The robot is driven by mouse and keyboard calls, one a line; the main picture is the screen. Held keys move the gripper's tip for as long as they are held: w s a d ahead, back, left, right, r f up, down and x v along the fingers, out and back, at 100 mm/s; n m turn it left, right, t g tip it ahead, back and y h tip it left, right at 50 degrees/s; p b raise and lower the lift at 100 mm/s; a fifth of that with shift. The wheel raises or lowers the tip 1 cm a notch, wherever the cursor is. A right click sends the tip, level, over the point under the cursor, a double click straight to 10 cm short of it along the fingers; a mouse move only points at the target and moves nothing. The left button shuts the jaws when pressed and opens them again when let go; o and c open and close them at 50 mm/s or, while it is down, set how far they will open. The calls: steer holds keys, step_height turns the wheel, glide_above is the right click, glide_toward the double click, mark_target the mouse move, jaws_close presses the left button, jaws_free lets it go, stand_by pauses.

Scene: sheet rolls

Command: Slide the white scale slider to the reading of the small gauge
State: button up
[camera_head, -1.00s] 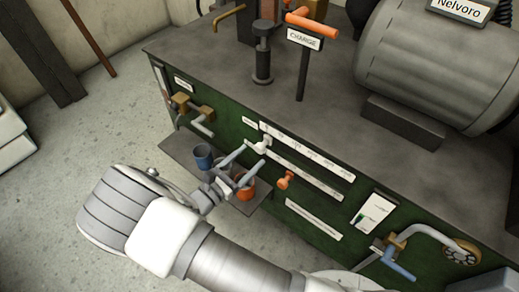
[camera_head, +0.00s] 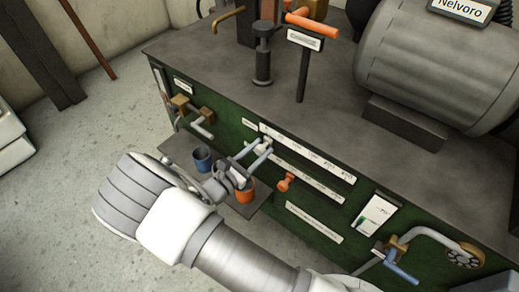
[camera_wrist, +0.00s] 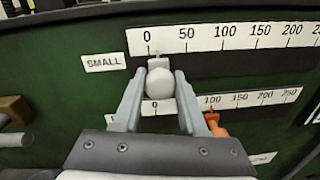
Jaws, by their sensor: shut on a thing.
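The white scale slider (camera_wrist: 159,82) is a round knob with a small white pointer above it. It sits near the 0 end of the upper scale (camera_wrist: 225,37), the pointer just right of the 0 mark. A label reading SMALL (camera_wrist: 106,62) is left of that scale. My gripper (camera_wrist: 156,88) has its two fingers on either side of the knob, shut on it. In the head view my gripper (camera_head: 257,148) reaches the green panel at the scale's left end. A white gauge card (camera_head: 374,214) with a green mark is further right; its reading is too small to tell.
A second scale (camera_wrist: 250,101) runs below the first. An orange knob (camera_head: 286,182) sits on the panel to the right. A shelf below holds a blue cup (camera_head: 202,158) and an orange cup (camera_head: 245,193). A blue-handled crank (camera_head: 402,273) is at lower right.

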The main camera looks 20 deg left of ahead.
jaws_close()
stand_by(0.8)
